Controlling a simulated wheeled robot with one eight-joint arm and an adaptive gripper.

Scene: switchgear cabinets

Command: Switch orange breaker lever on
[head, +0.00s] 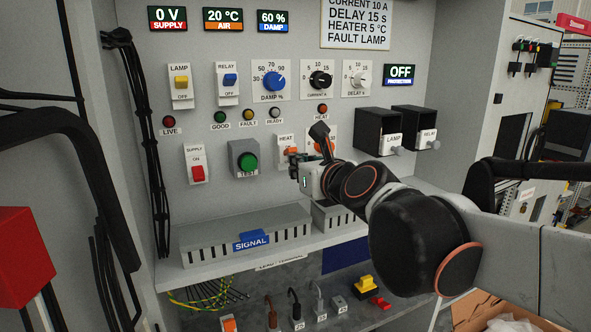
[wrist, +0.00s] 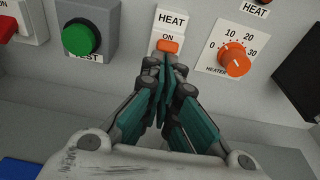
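The HEAT breaker is a white switch with an orange lever (wrist: 168,46), seen at top centre in the wrist view. In the head view the orange lever (head: 290,151) is partly covered by my gripper (head: 296,163). In the wrist view my gripper (wrist: 165,62) is shut, with its teal-padded fingers brought together and nothing seen between them. Its tips are right at the lever's lower edge; I cannot tell whether they touch.
A green TEST button (wrist: 80,38) is left of the breaker, and an orange HEATER knob (wrist: 234,60) is to the right. The SUPPLY breaker (head: 196,164) has a red lever. A grey ledge with a slotted duct (head: 245,237) runs below. Black boxes (head: 378,131) protrude at right.

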